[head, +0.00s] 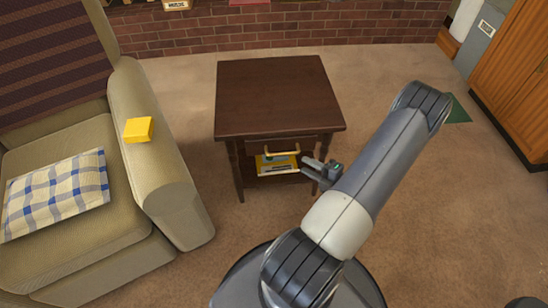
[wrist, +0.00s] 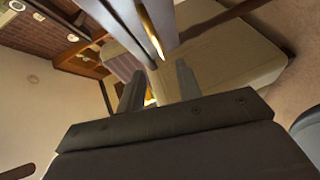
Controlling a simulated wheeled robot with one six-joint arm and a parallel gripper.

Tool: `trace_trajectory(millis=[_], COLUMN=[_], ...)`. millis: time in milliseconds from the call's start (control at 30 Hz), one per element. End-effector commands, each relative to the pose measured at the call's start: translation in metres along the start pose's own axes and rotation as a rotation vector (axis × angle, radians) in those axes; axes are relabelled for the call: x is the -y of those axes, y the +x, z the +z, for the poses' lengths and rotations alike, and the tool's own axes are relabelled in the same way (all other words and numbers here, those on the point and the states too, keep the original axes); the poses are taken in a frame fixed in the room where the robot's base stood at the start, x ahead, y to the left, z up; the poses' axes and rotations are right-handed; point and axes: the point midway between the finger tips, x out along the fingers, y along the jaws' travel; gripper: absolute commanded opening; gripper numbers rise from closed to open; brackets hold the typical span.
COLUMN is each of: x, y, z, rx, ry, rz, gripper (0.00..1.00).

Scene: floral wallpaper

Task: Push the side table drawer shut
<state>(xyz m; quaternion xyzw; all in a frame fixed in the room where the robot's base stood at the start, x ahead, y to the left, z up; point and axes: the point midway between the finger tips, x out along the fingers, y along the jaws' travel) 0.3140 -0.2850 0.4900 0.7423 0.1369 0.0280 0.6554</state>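The dark brown side table (head: 270,92) stands beside the armchair in the head view. Its drawer (head: 304,143) is under the top, with a pale gold handle (head: 283,153) on the front; how far out it stands is hard to tell. My gripper (head: 312,168) is just below and right of the handle, at the front of the table. In the wrist view, the two fingers of my gripper (wrist: 158,87) are apart with nothing clearly held between them. The gold handle (wrist: 154,32) shows beyond the fingertips. Contact with the drawer cannot be made out.
The beige armchair (head: 160,150) stands close on the table's left, with a yellow block (head: 139,130) on its arm and a checked cushion (head: 55,193). Yellow printed items (head: 277,166) lie under the drawer. A wooden cabinet (head: 515,75) is far right. Carpet between is open.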

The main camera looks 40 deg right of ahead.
Motion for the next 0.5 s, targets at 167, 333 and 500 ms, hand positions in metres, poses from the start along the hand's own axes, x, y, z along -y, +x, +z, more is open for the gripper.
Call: trace_trajectory(millis=[167,333,500], x=[0.000,0.001,0.001], y=[0.015,0.044,0.073], z=[-0.001,-0.001,-0.001], rx=[-0.003,-0.006,-0.005], ry=[-0.003,-0.003,-0.003], rz=[0.002,0.000,0.001], gripper=[0.33,0.33,0.33])
